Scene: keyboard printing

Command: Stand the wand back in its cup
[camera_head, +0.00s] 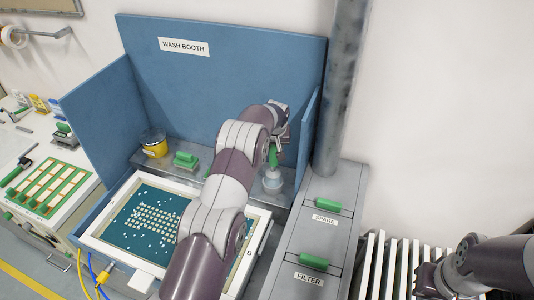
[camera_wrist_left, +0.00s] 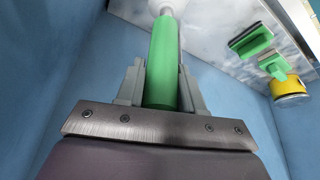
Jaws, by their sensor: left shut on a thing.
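My left gripper (camera_head: 279,140) is above the right end of the steel shelf in the blue wash booth, partly hidden by its own wrist. It is shut on the wand's green handle (camera_head: 273,157). In the left wrist view the green handle (camera_wrist_left: 162,65) runs between the two grey fingers (camera_wrist_left: 158,85). The pale cup (camera_head: 272,182) stands on the shelf directly below the handle. A whitish part (camera_wrist_left: 166,8) shows past the handle's far end. I cannot tell whether the wand's lower end is inside the cup or just above it. My right gripper's fingers are not visible.
A yellow jar (camera_head: 154,145) and a green-handled tool (camera_head: 186,159) stand further left on the shelf. A white-framed screen (camera_head: 96,232) lies in front, partly behind my left arm. The booth's back wall (camera_head: 225,75) is close behind. Grey lids with green handles (camera_head: 326,205) are to the right.

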